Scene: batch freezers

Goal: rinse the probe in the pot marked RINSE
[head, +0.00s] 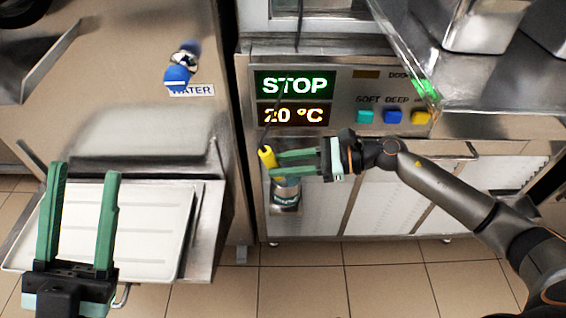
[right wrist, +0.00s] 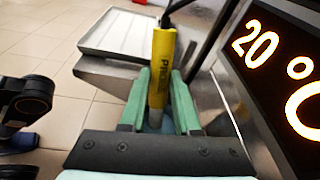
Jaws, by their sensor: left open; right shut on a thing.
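The yellow probe (head: 267,157) is held between the green fingers of my right gripper (head: 274,164), in front of the batch freezer. In the right wrist view the probe (right wrist: 162,62) stands nearly upright between the fingers, with a dark cable from its top. A small steel pot (head: 286,197) with a dark label sits on the freezer front, just below the right fingers. Its label is too small to read. I cannot tell whether the probe's tip is inside it. My left gripper (head: 84,172) is open and empty at the lower left.
The freezer display (head: 293,99) reads STOP and 20 °C, with several coloured buttons (head: 394,117) beside it. A blue tap (head: 177,78) labelled WATER is at the upper left. A pale tray (head: 150,228) lies behind my left gripper. Tiled floor (head: 340,285) shows below the freezer.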

